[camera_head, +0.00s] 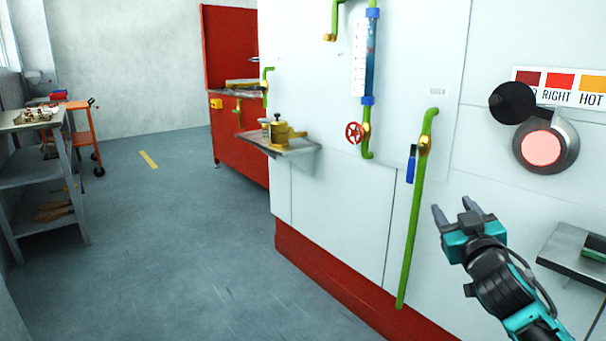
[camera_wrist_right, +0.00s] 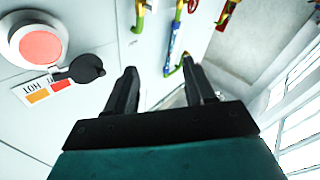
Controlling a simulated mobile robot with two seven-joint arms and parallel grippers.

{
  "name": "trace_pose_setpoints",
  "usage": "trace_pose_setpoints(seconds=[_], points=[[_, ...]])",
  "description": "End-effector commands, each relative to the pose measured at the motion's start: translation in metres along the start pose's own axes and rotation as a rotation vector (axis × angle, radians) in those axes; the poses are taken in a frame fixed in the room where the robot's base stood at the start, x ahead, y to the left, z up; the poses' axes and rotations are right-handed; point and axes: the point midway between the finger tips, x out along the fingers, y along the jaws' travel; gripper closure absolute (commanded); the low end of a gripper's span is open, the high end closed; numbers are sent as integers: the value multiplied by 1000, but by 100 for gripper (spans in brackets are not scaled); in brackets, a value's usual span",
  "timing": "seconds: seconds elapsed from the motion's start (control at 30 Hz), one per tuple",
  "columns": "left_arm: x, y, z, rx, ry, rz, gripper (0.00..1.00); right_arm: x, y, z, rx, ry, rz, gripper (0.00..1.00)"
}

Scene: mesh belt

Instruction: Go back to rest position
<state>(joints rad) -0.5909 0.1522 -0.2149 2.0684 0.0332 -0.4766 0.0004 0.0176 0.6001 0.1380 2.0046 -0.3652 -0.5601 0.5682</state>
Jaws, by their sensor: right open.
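My right gripper (camera_head: 456,213) is in the lower right of the head view, in front of the white machine wall (camera_head: 340,215). Its two fingers are apart and nothing is between them. In the right wrist view, the gripper (camera_wrist_right: 160,85) also shows its fingers spread and empty. It is apart from the green pipe (camera_head: 414,210), which is to its left. My left gripper is not in view.
A red round button (camera_head: 543,148) with a black cover (camera_head: 512,103) is above right of my gripper. A grey shelf (camera_head: 578,255) juts out at right. A small ledge (camera_head: 285,148) holds a brass part. A grey rack (camera_head: 40,165) stands far left; open floor (camera_head: 170,240) lies between.

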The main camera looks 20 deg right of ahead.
Motion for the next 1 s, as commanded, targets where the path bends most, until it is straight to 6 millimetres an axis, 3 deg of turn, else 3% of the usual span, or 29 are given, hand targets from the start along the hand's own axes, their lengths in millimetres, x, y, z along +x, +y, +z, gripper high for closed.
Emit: trace_pose_setpoints(seconds=[0.03,0.2,0.3,0.5,0.7,1.0], points=[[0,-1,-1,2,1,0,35,-16,-27,31,-40,-63,-78,46],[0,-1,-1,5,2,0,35,-82,-102,115,-148,-235,-325,46],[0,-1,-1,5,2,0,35,-130,-136,156,-191,-321,-461,46],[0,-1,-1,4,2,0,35,-219,-179,207,-234,-446,-677,46],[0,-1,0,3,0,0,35,-300,-206,235,-239,-539,-842,46],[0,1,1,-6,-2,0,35,-306,-253,210,27,-571,-749,46]])
